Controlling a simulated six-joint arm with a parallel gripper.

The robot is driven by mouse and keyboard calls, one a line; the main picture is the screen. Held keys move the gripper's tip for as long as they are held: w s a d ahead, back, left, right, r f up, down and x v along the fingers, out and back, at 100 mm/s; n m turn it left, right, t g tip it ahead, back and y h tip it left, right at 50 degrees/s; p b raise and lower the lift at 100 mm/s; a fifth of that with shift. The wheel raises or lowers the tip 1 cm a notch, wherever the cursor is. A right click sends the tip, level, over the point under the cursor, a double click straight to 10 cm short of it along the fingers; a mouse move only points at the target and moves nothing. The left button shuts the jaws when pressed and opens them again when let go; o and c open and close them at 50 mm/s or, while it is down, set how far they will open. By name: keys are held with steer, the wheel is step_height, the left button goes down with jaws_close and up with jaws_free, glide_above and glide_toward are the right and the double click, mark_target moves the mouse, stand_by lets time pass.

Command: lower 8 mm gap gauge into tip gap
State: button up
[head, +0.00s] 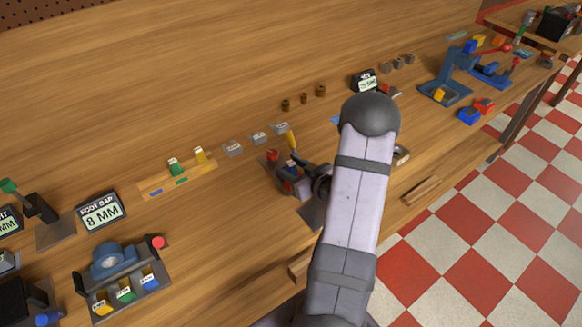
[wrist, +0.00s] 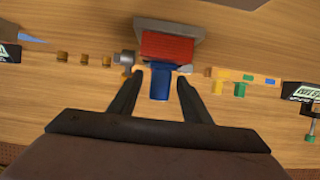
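In the wrist view a blue peg-like piece (wrist: 160,83), likely the gap gauge, stands between the fingers of my gripper (wrist: 160,73). A strip of space shows on each side of it, so the fingers look open around it, not touching. A red block (wrist: 167,47) on a grey plate (wrist: 170,26) lies just beyond it. In the head view my gripper (head: 293,178) is low at the small red and blue fixture (head: 272,156), and my arm hides part of it. The tip gap itself cannot be made out. A sign (head: 101,211) reads FOOT GAP 8 MM.
A wooden rack (head: 150,187) holds a green piece (head: 174,167) and a yellow piece (head: 199,155); its blue-marked place is empty. Grey labelled blocks (head: 257,138) and a yellow upright (head: 291,138) stand close to my gripper.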

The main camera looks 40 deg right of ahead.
steer(key=b+v, duration=0.2)
steer(key=v, duration=0.5)
steer(key=shift+s, duration=0.2)
steer(key=shift+r, duration=0.1)
